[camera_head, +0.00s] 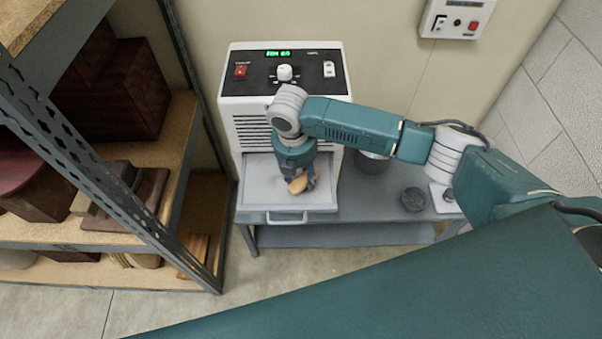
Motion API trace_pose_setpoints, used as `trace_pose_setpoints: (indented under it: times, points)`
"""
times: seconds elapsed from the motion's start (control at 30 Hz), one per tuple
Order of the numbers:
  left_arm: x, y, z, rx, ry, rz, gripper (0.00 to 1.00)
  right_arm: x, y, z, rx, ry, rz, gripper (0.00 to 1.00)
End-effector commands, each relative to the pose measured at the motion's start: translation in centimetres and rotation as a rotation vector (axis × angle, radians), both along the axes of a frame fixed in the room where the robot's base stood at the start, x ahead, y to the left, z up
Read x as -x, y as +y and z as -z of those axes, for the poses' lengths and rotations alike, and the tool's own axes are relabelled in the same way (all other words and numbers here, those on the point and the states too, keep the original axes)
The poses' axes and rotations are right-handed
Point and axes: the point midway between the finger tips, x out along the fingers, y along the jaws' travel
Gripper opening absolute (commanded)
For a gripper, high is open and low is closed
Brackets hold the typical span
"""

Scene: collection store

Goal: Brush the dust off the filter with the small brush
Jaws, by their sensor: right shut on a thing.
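The filter (257,184) is a light grey, shallow, tray-like panel with a front handle, standing out from the lower front of a white machine. My right gripper (304,183) reaches down over its right half from above. It is shut on the small brush (298,186), whose tan wooden body shows between and beside the dark fingers. The bristles are hidden, and I cannot tell whether they touch the filter. No dust can be made out at this size. My left gripper is not in view.
The white machine (243,105) has a black control panel with a green display, on a grey table (350,212). A dark round dish (413,199) and a grey container (372,163) stand right of the filter. A metal shelf (105,180) with wooden items borders the left.

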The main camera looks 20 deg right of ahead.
Motion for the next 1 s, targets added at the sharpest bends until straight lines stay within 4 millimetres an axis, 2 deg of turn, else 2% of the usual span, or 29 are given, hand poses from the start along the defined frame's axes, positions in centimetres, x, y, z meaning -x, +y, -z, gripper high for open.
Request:
trace_pose_setpoints:
  times: [0.53,1.0]
  points:
    - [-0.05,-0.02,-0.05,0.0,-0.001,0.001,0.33,-0.02,-0.01,-0.03,0.0,0.0,0.0,0.19]
    - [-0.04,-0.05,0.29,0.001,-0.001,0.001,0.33,-0.02,0.0,0.87,0.0,0.0,0.0,0.19]
